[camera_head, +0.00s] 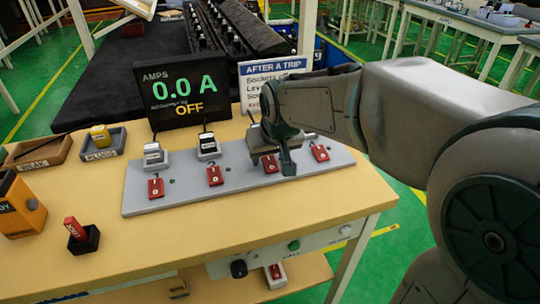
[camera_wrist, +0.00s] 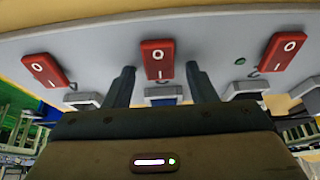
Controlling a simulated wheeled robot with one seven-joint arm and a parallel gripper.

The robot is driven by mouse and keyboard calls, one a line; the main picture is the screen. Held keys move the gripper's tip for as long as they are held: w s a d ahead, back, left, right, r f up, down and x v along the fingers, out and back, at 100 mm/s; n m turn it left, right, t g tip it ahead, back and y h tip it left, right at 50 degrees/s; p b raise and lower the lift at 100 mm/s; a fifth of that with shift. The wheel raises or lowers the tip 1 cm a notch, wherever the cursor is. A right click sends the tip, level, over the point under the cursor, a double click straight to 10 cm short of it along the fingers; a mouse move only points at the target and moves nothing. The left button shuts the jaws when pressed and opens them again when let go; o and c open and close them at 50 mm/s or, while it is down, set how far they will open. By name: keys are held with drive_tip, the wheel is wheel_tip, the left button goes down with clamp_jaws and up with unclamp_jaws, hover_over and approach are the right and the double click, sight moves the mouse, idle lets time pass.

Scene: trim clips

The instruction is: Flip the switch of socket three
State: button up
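A grey socket strip (camera_head: 190,198) lies along the table with several red switches. The third red switch from the left (camera_head: 270,163) is just left of my gripper (camera_head: 287,168), which reaches down over the strip. In the wrist view, a red rocker (camera_wrist: 158,60) marked O and I shows between the two spread fingertips of my gripper (camera_wrist: 160,78). The fingers are apart with nothing held. Whether they touch the strip is unclear. Other red rockers show to the left (camera_wrist: 45,70) and right (camera_wrist: 284,50). The socket numbers are not readable.
A black display (camera_head: 182,95) reads 0.0 A and OFF. A white sign (camera_head: 262,70), "AFTER A TRIP", is partly hidden by my arm. Plugs (camera_head: 207,147) stand behind the switches. Trays, an orange box (camera_head: 18,205) and a red piece in a black holder (camera_head: 83,240) are at left.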

drive_tip(key=p+v, duration=0.2)
drive_tip(key=v, duration=1.2)
drive_tip(key=s+d+f+m+g+h+p, duration=0.1)
drive_tip(key=s+d+f+m+g+p, duration=0.1)
drive_tip(key=s+d+p, duration=0.8)
drive_tip(key=shift+s+d+f+m+p, duration=0.35)
drive_tip(key=shift+s+d+f+m, duration=0.35)
drive_tip(key=shift+s+d+f, duration=0.2)
drive_tip(key=shift+r, duration=0.1)
